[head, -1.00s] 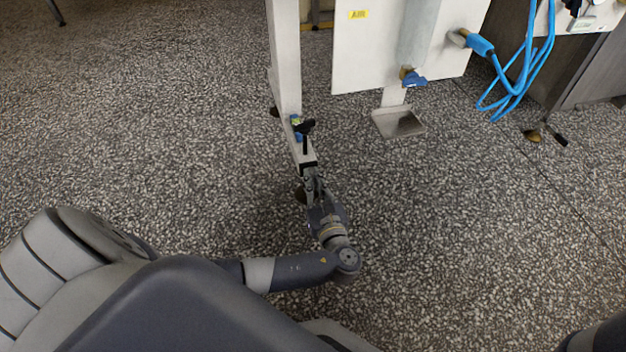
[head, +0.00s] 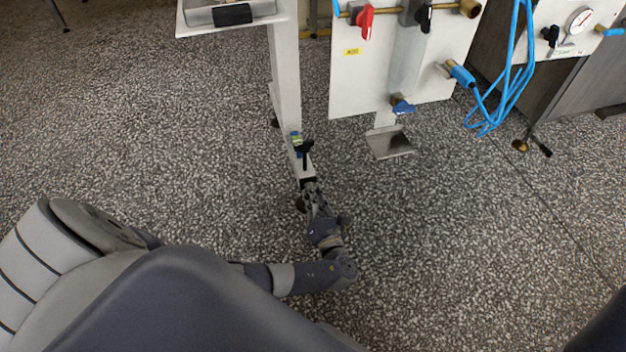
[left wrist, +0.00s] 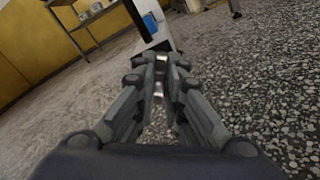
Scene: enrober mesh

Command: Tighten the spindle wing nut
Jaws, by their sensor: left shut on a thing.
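My left gripper (head: 313,192) is low down at the near end of a white machine foot (head: 301,167). It is shut on a small metal piece at that end, which I take for the spindle wing nut (left wrist: 160,59); the fingers hide most of it, so its angle cannot be told. In the left wrist view the fingertips (left wrist: 160,75) close around shiny metal, with the white foot just beyond. A black T-shaped handle (head: 304,148) stands on the foot behind the gripper. My right gripper is not in view.
A white panel (head: 362,85) carries red, black and blue valve handles, with a small metal tray (head: 390,144) below. Blue hoses (head: 515,75) hang at the right. The speckled floor around is mostly clear.

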